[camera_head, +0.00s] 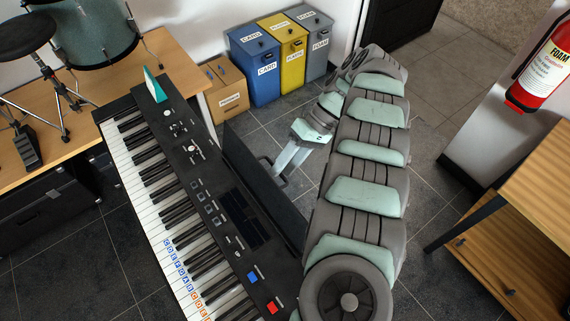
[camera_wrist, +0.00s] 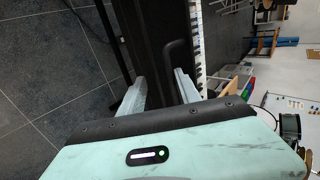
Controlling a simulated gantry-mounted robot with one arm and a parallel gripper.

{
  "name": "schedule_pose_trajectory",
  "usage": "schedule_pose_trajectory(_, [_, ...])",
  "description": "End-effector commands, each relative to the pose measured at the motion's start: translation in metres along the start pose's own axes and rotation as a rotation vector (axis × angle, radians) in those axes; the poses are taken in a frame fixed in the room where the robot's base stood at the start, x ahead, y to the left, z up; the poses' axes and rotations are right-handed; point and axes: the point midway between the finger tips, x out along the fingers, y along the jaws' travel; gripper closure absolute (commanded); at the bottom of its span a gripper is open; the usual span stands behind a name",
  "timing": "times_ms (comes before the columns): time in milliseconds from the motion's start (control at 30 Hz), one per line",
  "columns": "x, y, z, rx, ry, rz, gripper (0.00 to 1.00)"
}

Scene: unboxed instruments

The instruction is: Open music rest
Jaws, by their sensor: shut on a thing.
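The electric keyboard (camera_head: 197,170) has white and black keys along its left side and a dark control panel. The music rest (camera_head: 262,185), a long dark panel, stands raised along the keyboard's right edge; its exact tilt is hard to tell. A dark handle-like loop (camera_head: 268,163) shows at its outer side. My gripper (camera_head: 277,172) is at that outer side, its pale fingers shut on the music rest. In the wrist view, the fingers of my gripper (camera_wrist: 159,80) sit on either side of the dark music rest (camera_wrist: 150,40), with a curved black piece (camera_wrist: 175,60) by the right finger. The contact itself is partly hidden.
A teal wedge-shaped object (camera_head: 154,85) stands on the keyboard's far end. A drum kit (camera_head: 92,35) is at left. A wooden shelf (camera_head: 535,200) and fire extinguisher (camera_head: 542,75) are at right.

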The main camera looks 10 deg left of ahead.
Motion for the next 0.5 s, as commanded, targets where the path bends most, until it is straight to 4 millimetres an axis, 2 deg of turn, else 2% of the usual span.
schedule_pose_trajectory(267, [-0.002,-0.001,0.001,0.002,0.000,0.002,0.69])
schedule_pose_trajectory(500, [-0.019,-0.017,0.000,0.000,0.001,0.002,0.69])
